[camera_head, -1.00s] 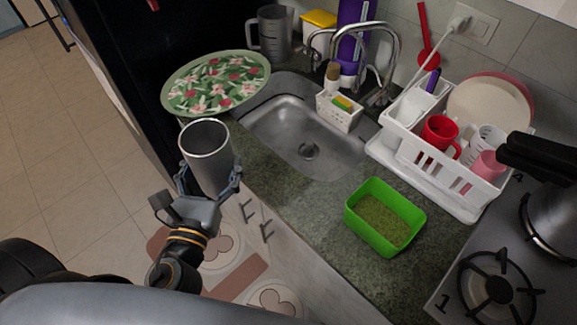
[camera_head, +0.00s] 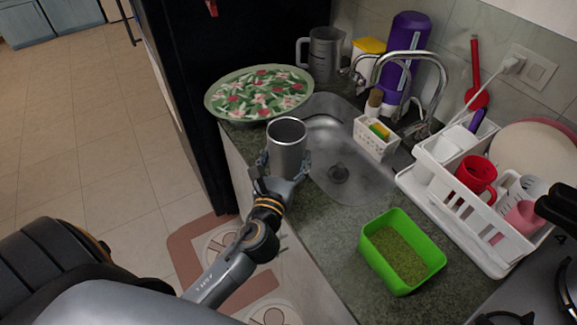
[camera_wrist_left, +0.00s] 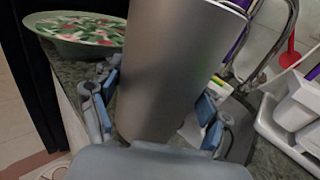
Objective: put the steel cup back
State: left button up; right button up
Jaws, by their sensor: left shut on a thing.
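My left gripper (camera_head: 283,170) is shut on the steel cup (camera_head: 287,141). The cup is plain grey metal, upright with its open mouth up, and looks empty from above. In the head view it is held over the counter edge by the near left side of the sink. In the left wrist view the cup (camera_wrist_left: 172,70) fills the middle, between the two fingers with blue pads (camera_wrist_left: 158,105). Its lower end is partly hidden by the gripper. My right gripper is not in view.
A floral tray (camera_head: 258,92) lies behind the cup, with a grey measuring jug (camera_head: 324,56) beyond. The sink (camera_head: 345,165) with its faucet is to the right. A green box (camera_head: 402,250) and a white dish rack (camera_head: 470,190) stand further right. The counter between cup and green box is clear.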

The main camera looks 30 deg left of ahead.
pick_arm(q)
jog(key=shift+w+f, duration=0.3)
jog(key=shift+f, duration=0.05)
notch_tip(320, 180, down, 3)
jog(key=shift+f+b, duration=0.1)
jog(key=shift+b, duration=0.5)
jog(key=o, duration=1.2)
jog(key=shift+f, duration=0.15)
jog(key=o, duration=0.4)
jog(key=shift+o, duration=0.2)
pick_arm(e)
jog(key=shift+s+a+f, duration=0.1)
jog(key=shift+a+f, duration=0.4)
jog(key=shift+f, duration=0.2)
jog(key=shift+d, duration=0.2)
